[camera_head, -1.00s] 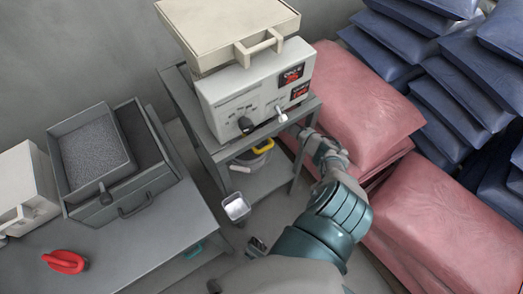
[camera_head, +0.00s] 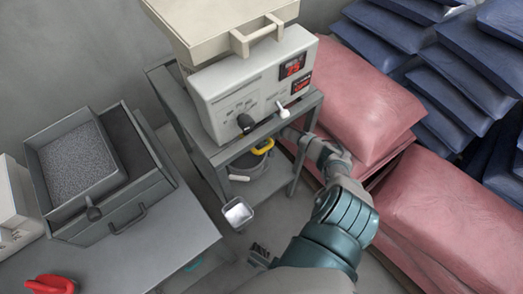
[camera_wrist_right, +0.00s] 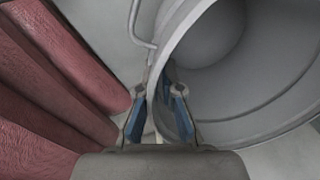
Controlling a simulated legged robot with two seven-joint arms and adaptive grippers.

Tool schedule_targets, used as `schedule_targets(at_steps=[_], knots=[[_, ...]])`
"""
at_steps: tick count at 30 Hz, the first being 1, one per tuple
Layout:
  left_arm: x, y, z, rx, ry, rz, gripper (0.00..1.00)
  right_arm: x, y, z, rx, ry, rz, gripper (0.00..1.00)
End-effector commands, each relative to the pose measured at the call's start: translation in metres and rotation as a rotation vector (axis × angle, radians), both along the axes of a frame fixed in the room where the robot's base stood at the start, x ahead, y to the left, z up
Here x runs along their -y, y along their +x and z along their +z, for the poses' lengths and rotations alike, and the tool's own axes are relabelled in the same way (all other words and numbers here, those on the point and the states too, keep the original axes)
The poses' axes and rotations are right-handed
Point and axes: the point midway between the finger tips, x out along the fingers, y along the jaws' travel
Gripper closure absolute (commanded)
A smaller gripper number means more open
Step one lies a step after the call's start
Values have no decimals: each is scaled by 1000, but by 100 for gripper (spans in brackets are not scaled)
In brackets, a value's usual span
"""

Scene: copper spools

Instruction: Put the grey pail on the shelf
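The grey pail (camera_head: 246,168) is under the top of the grey stand, over its lower shelf (camera_head: 268,187). It is partly hidden by the stand, and a yellow part (camera_head: 262,147) shows at its top. In the right wrist view the pail (camera_wrist_right: 255,95) fills the right side, its mouth facing the camera. My right gripper (camera_wrist_right: 158,105) is open, with its blue-padded fingers on either side of the pail's rim. A gap shows between the fingers. In the head view my right arm reaches behind the stand's front leg, and its fingers are hidden. My left gripper is not in view.
A white machine (camera_head: 255,90) stands on the stand's top. Pink sacks (camera_head: 365,95) are close on the right, blue sacks behind. A grey table (camera_head: 150,235) with an open drawer box (camera_head: 130,205) is at left.

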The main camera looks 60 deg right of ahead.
Motion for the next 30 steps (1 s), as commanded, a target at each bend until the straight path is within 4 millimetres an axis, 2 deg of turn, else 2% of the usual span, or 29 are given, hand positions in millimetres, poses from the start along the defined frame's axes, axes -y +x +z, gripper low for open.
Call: schedule_targets(at_steps=[11,12,14,15,25,30], knots=[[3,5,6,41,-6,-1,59,0,-1,-5,-2,5,1,100],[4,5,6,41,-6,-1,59,0,-2,-5,-3,5,2,86],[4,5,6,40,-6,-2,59,0,-2,-5,-3,5,2,71],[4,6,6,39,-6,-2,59,0,-2,-5,-3,5,2,69],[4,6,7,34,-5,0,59,-1,-1,-2,-2,2,1,69],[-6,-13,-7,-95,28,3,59,0,-1,9,1,2,1,69]])
